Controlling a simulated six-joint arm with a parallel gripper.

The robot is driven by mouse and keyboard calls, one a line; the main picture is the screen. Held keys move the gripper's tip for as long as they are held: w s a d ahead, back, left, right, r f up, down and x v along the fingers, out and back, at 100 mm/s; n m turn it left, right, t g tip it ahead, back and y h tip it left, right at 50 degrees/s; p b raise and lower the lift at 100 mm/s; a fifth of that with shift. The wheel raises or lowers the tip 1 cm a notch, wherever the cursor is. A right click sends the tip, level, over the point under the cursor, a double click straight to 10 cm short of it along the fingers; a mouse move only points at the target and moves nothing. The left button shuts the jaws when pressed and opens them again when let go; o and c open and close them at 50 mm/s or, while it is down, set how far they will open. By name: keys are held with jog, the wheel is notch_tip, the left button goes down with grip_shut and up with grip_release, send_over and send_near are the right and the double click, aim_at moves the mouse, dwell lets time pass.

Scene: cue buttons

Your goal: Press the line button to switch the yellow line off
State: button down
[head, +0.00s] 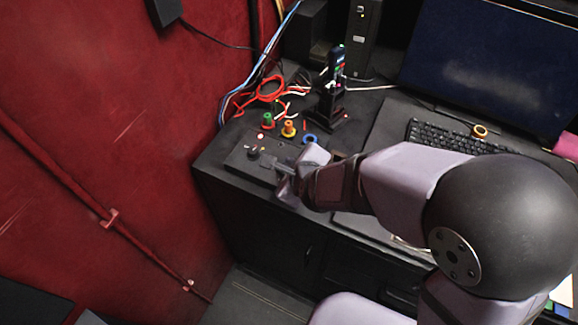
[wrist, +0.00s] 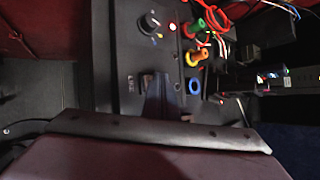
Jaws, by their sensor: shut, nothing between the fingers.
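A black control panel (head: 238,158) lies at the desk's left front corner and also shows in the wrist view (wrist: 120,55). Small bright marks, one yellowish, show beside the knob. I cannot tell which part is the line button. My gripper (head: 279,167) is shut and empty, low over the panel's right part. In the wrist view its dark fingers (wrist: 160,82) reach close to the small switches and hide part of the panel. Contact cannot be told.
Behind the panel stand a green post (head: 267,121), an orange-yellow post (head: 289,129) and a blue ring (head: 309,139). Red cables (head: 270,90) and a black stand with a device (head: 335,85) are farther back. A keyboard (head: 450,137) lies right; a red wall (head: 110,110) is left.

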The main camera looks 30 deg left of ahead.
dwell(0.4)
jog(key=shift+r+p, duration=0.75)
jog(key=shift+r, duration=0.1)
notch_tip(320, 180, up, 5)
jog(key=p, duration=0.4)
dwell(0.9)
